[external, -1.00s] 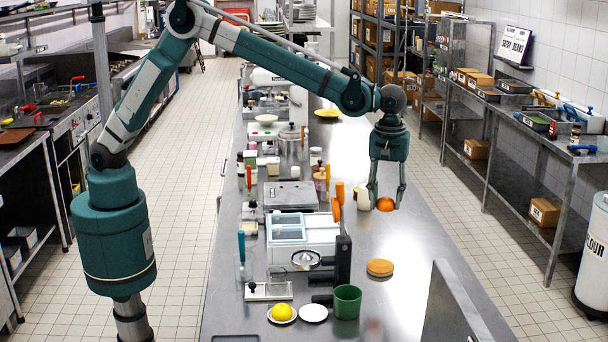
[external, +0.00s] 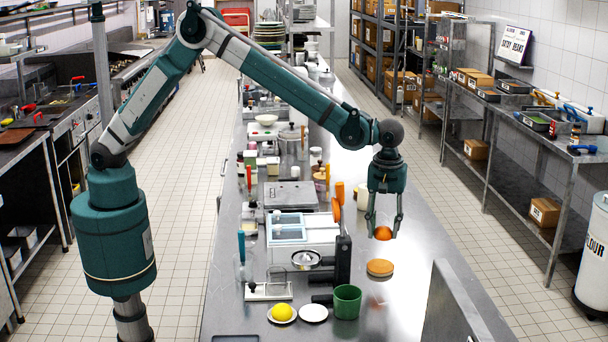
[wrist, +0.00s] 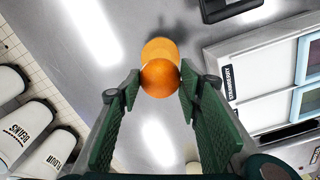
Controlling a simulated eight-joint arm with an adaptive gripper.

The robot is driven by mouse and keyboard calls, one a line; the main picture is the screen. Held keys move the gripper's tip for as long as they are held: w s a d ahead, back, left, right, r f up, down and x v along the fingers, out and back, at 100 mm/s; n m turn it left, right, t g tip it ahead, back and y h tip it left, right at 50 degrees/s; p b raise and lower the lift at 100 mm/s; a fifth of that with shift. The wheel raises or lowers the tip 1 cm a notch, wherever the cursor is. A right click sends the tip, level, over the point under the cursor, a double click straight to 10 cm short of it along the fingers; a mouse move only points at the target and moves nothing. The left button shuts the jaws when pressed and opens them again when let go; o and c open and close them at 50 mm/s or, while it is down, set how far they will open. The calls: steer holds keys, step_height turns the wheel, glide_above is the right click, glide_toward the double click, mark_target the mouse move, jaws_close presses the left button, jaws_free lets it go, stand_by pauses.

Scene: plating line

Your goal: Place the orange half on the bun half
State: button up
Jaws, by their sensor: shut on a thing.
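My gripper (external: 383,231) is shut on the orange half (external: 383,234), which hangs between the fingertips above the steel counter. In the wrist view the orange half (wrist: 160,79) sits between the two green fingers (wrist: 160,85). The bun half (external: 380,268) is a flat tan round on the counter, just below the orange half in the external view. In the wrist view the bun half (wrist: 158,48) shows just beyond the orange half, partly hidden by it. The two are apart in the external view.
A green cup (external: 347,302), a white plate (external: 313,313) and a yellow lemon (external: 282,311) on a saucer stand at the front. A white machine (external: 303,234) stands left of my gripper. A steel panel (external: 455,305) rises at front right. The counter right of the bun half is clear.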

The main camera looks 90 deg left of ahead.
glide_above(381, 263)
steer(key=shift+f, duration=2.8)
steer(key=shift+f+p, duration=0.3)
steer(key=shift+f, duration=1.6)
steer(key=shift+f, duration=0.2)
steer(key=o, duration=0.9)
steer(key=shift+r, duration=0.1)
steer(key=shift+r, duration=0.1)
step_height(381, 263, up, 12)
steer(key=shift+r+b, duration=0.1)
steer(key=shift+b, duration=0.2)
